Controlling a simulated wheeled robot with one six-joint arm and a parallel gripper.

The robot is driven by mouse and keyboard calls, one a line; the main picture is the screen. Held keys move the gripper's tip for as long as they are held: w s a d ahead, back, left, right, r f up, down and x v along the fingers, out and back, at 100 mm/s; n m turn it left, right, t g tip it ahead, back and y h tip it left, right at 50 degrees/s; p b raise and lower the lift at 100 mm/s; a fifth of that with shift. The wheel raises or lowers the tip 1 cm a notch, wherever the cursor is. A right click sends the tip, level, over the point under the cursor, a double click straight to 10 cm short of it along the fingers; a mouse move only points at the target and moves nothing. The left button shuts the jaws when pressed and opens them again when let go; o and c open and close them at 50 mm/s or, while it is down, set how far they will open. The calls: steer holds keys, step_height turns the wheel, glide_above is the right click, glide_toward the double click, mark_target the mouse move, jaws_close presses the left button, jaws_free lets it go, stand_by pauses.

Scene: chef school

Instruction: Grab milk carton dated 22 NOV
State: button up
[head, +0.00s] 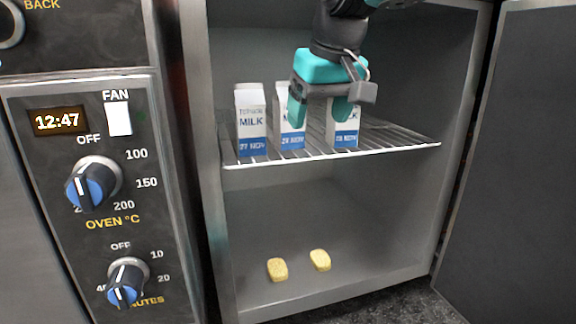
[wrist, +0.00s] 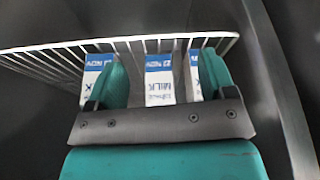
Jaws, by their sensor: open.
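Three white milk cartons with blue date bands stand upright in a row on the wire shelf. My gripper (head: 318,112) is open and empty, in front of the middle and right cartons, partly hiding both. In the wrist view, which shows the cartons upside down, the middle carton (wrist: 160,82) appears between the fingers of my gripper (wrist: 164,75). The outer cartons are partly behind the fingers.
The wire shelf (head: 380,143) spans the metal cabinet, whose open door (head: 515,150) stands at right. Two yellow pieces (head: 277,269) (head: 320,260) lie on the cabinet floor. An oven control panel (head: 95,200) is at left. The shelf's right end is free.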

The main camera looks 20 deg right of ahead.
steer(key=w+f+m+b, duration=0.1)
steer(key=w+b, duration=0.1)
steer(key=w, duration=0.1)
steer(key=b, duration=0.1)
glide_above(285, 138)
steer(key=w+d, duration=0.1)
steer(key=d, duration=0.1)
steer(key=shift+a+r, duration=0.1)
steer(key=shift+r, duration=0.1)
steer(key=shift+w+f+b, duration=0.15)
steer(key=shift+f+b, duration=0.5)
steer(key=shift+b, duration=0.05)
steer(key=shift+t, duration=0.3)
steer(key=c, duration=0.9)
steer(key=shift+r, duration=0.15)
steer(key=shift+c, duration=0.3)
steer(key=shift+r, duration=0.1)
